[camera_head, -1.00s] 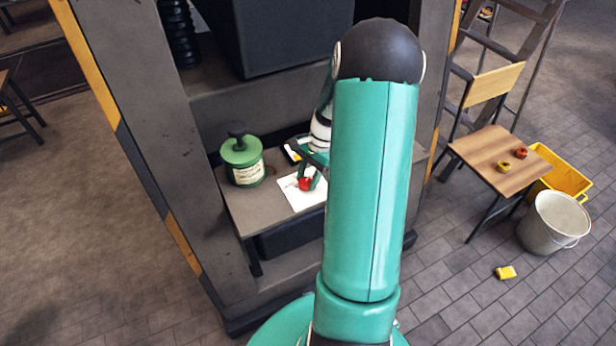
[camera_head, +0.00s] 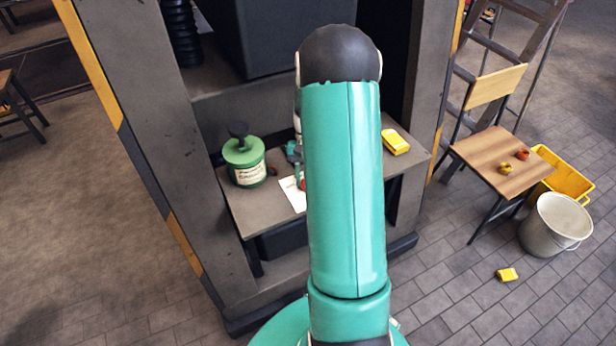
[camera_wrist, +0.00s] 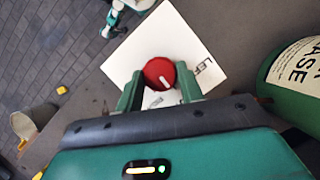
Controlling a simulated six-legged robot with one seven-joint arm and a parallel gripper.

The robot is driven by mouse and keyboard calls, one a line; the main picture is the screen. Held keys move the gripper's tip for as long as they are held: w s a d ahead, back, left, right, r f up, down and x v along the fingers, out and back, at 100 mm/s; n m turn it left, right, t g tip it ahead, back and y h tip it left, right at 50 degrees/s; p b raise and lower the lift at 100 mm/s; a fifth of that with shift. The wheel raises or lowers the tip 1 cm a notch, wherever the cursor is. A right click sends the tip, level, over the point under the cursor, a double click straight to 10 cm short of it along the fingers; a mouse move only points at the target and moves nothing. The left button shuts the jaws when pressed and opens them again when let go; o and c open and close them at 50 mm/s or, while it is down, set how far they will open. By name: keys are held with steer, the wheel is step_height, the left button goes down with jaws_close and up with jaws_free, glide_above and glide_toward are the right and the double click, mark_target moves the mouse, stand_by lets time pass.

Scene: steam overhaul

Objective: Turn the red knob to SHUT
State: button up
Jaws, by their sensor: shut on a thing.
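The red knob (camera_wrist: 157,73) sits on a white card (camera_wrist: 130,55) in the wrist view, with a short white mark on its top. Dark lettering, partly cut off by my finger, shows on the card to the right of the knob; I cannot read SHUT there. My gripper (camera_wrist: 160,84) has its green fingers on either side of the knob and is shut on it. In the head view only a sliver of the red knob (camera_head: 303,184) and part of the card (camera_head: 291,194) show; my arm hides the rest.
A green lidded tin (camera_head: 244,162) stands left of the card on the grey shelf (camera_head: 252,211). A yellow block (camera_head: 396,142) lies on the shelf's right side. Upright frame posts flank the shelf. A chair (camera_head: 493,160), bucket (camera_head: 553,225) and yellow crate (camera_head: 566,176) stand to the right.

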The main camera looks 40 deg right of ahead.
stand_by(0.3)
steer(key=o, duration=1)
steer(key=v, duration=1.4)
steer(key=shift+w+a, duration=0.1)
